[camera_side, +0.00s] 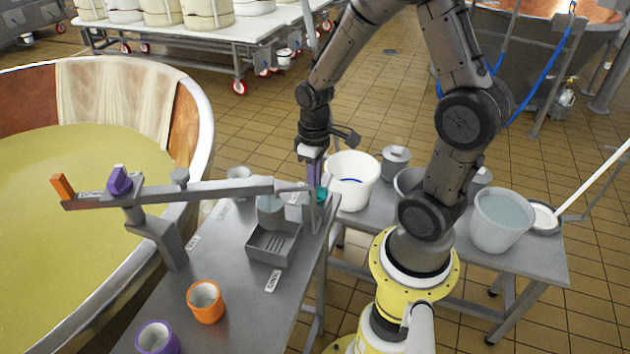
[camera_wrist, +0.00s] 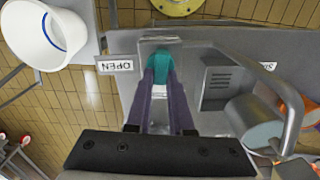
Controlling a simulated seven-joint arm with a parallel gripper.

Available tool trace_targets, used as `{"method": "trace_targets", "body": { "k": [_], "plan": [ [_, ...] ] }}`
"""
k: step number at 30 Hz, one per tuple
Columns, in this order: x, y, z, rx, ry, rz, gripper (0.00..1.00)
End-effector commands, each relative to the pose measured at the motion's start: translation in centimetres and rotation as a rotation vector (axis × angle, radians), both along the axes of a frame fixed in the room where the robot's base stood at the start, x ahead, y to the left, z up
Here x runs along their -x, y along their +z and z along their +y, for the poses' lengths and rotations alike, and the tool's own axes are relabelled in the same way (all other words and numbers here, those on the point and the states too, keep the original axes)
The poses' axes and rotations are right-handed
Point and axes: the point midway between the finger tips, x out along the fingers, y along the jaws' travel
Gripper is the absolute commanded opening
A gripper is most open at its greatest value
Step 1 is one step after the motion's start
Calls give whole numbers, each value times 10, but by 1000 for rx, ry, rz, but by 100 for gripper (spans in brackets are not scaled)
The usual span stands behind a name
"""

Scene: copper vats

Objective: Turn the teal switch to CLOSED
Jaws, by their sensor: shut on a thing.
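The teal switch (camera_wrist: 164,62) sits on a grey mount, with its handle between the two purple fingers of my gripper (camera_wrist: 169,82) in the wrist view. My gripper is shut on the switch. In the side view my gripper (camera_side: 315,176) reaches down to the bench's far corner, and only a small part of the teal switch (camera_side: 322,194) shows beside it. A white OPEN label (camera_wrist: 115,65) lies left of the switch in the wrist view. Another white label shows between the fingers, its text unreadable. I cannot read a CLOSED label.
A grey balance beam (camera_side: 215,191) with a purple and an orange piece crosses the bench near the switch. A grey slotted box (camera_side: 272,246) stands below it. Orange (camera_side: 205,302) and purple (camera_side: 157,338) cups stand nearer. A white bucket (camera_side: 352,180) is close right of my gripper.

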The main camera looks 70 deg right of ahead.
Motion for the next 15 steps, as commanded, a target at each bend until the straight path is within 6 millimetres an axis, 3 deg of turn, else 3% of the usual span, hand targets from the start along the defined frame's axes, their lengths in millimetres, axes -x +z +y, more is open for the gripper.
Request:
{"method": "trace_targets", "body": {
  "k": [15],
  "plan": [
    [-1,2,1,1,135,-4,0]
  ]
}}
